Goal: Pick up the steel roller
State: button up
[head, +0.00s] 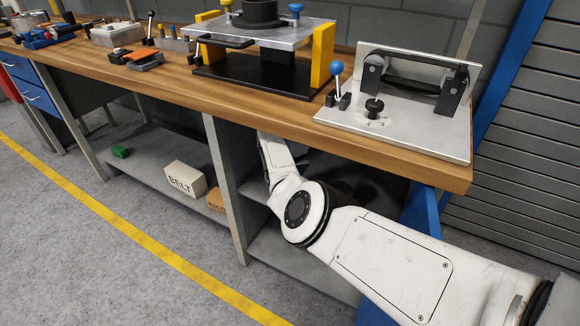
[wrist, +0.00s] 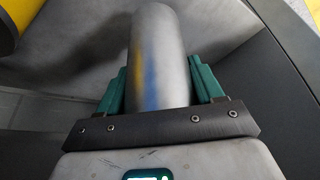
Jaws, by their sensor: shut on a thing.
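The steel roller (wrist: 158,55) is a smooth grey cylinder in the middle of the wrist view. It stands out beyond my gripper (wrist: 160,88), whose green finger pads press on its left and right sides. My gripper is shut on the roller. The roller's near end is hidden behind the dark bar of my gripper. In the head view my white arm reaches down under the workbench, and neither my gripper nor the roller shows there.
The wooden workbench (head: 190,85) is above my arm, with a steel plate fixture (head: 410,135) near its right end. The lower shelf (head: 150,155) holds a BELT box (head: 185,180) and a green block (head: 120,152).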

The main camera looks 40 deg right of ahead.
jog(key=shift+s+a+r+p, duration=0.2)
jog(key=shift+s+a+p, duration=0.35)
jog(key=shift+p, duration=0.7)
jog(key=shift+s+a+r+p, duration=0.15)
jog(key=shift+s+a+p, duration=0.1)
jog(key=shift+s+p, duration=0.75)
jog(key=s+a+p, duration=0.7)
jog(key=s+p, duration=0.4)
jog(key=p, duration=0.5)
jog(key=shift+s+f, duration=0.3)
